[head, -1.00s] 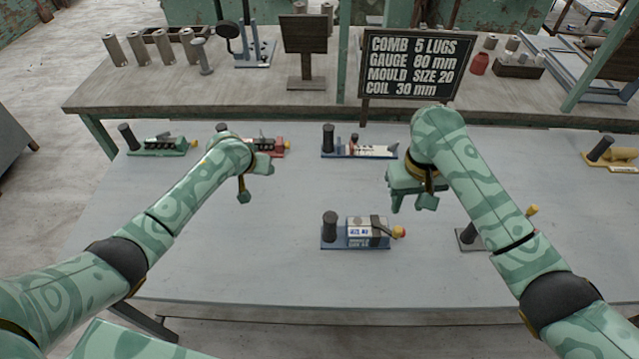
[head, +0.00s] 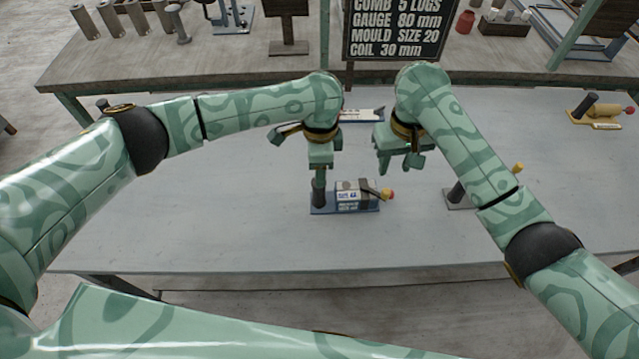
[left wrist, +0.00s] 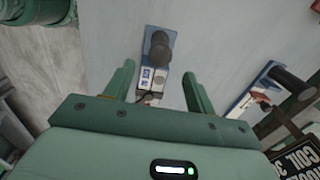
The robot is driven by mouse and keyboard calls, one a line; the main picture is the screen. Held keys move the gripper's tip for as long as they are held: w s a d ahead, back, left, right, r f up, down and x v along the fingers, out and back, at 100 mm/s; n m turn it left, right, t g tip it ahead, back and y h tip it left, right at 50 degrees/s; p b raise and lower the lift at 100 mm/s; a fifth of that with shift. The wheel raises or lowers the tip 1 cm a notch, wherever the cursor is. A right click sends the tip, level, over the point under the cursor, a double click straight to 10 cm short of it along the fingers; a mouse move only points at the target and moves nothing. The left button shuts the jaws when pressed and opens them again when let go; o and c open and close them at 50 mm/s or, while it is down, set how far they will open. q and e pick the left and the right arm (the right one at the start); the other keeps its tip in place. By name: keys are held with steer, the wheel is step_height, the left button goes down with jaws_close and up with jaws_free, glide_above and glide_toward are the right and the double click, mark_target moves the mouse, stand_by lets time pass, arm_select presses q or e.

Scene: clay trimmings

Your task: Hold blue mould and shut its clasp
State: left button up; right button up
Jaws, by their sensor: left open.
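The mould on a blue base (head: 347,210) lies on the grey table, with a dark upright post (head: 319,192) at its left end. A pale block with a blue-and-white label (head: 347,195) sits on it. My left gripper (head: 320,166) is open just above the post. In the left wrist view, the post (left wrist: 158,48) and label (left wrist: 147,78) show between and beyond its fingers; the clasp end is partly hidden. My right gripper (head: 400,164) is open and empty, above and behind the knob.
Another blue-based mould (head: 362,116) stands behind, partly hidden by my left arm. A grey-based fixture (head: 459,199) is to the right, partly behind my right arm. A yellow one (head: 598,112) stands at far right. A sign (head: 398,28) stands behind.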

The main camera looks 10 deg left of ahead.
mark_target(320, 192)
arm_select(q)
step_height(320, 192, down, 12)
steer(key=shift+r, duration=0.2)
jaws_close()
arm_select(e)
steer(key=shift+o, duration=0.5)
steer(key=shift+r, duration=0.15)
step_height(320, 192, down, 10)
steer(key=shift+f, duration=0.25)
